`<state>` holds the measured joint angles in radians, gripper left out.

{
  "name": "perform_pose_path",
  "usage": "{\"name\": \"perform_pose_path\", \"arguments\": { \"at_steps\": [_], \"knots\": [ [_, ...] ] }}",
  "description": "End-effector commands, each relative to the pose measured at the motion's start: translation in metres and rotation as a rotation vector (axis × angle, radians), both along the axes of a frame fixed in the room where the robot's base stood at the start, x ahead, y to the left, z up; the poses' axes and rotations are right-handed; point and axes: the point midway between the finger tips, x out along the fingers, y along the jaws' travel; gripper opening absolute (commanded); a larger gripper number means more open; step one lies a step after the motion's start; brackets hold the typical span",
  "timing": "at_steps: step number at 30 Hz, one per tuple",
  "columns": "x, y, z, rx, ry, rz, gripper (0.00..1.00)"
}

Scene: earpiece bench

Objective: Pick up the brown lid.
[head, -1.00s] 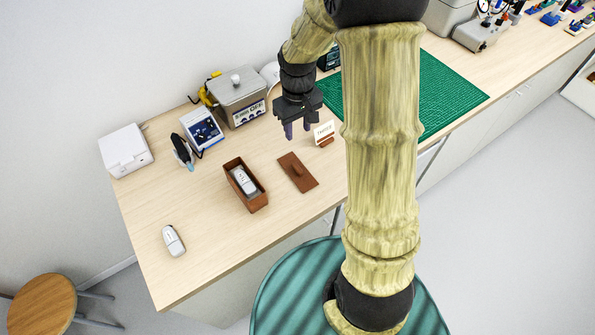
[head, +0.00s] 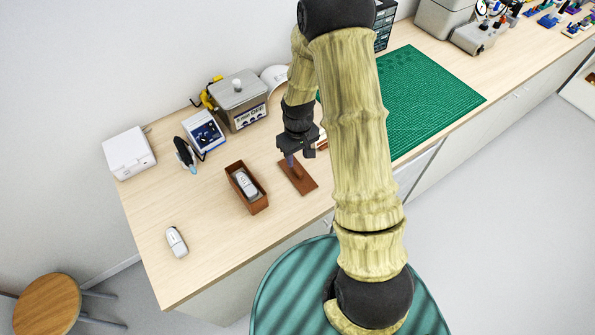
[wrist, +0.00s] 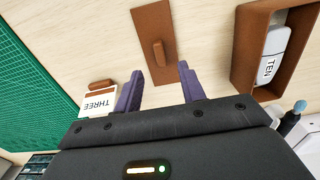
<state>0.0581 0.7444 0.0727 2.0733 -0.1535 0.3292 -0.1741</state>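The brown lid (head: 303,185) is a flat rectangular plate with a raised bar handle, lying on the bench right of the brown box. In the wrist view the lid (wrist: 150,18) lies just beyond the fingertips, its handle (wrist: 158,53) lined up with the gap between them. My gripper (head: 297,161) is over the lid's far end in the head view and partly covers it. In the wrist view my gripper (wrist: 161,68) has its two purple fingers apart with nothing between them. Its exact height above the lid is hard to tell.
The open brown box (head: 261,204) holds a pale device, labelled TEN in the wrist view (wrist: 271,67). A THREE card (wrist: 98,102) stands close to one finger. A pale device (head: 176,242) lies at the front left. A green mat (head: 430,100) lies to the right.

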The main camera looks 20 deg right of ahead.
Motion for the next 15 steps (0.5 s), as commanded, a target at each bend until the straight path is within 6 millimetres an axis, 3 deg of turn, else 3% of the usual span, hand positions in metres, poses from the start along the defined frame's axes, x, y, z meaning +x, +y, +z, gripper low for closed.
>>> {"name": "perform_pose_path", "arguments": {
  "at_steps": [6,15],
  "knots": [
    [0.000,0.000,-0.017,0.000,0.000,0.001,0.40],
    [0.000,0.000,-0.018,0.000,-0.001,0.000,0.40]
  ]
}}
